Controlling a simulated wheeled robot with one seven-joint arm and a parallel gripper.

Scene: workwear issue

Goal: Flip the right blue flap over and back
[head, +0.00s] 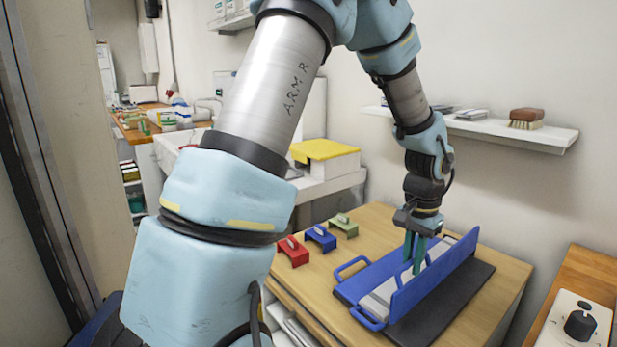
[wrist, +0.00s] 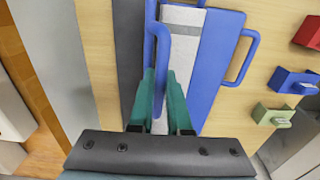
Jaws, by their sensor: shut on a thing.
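The right blue flap (head: 436,278) of the folding board stands raised on its edge, roughly upright, in the head view. In the wrist view it shows nearly edge-on as a narrow blue bar with a loop handle (wrist: 151,28). My gripper (head: 414,262), with green fingers, is shut on this flap at its handle side; the fingertips also show in the wrist view (wrist: 161,78). The left blue flap (wrist: 217,62) lies flat, its handle (wrist: 249,52) outward. The fingers hide part of the grip.
A dark mat (head: 458,302) lies beside the raised flap on the wooden table (head: 375,222). Red (head: 292,252), blue (head: 320,238) and green (head: 343,226) handled blocks stand at the back left. A wall shelf (head: 490,128) hangs behind my arm. A control box (head: 578,325) stands at right.

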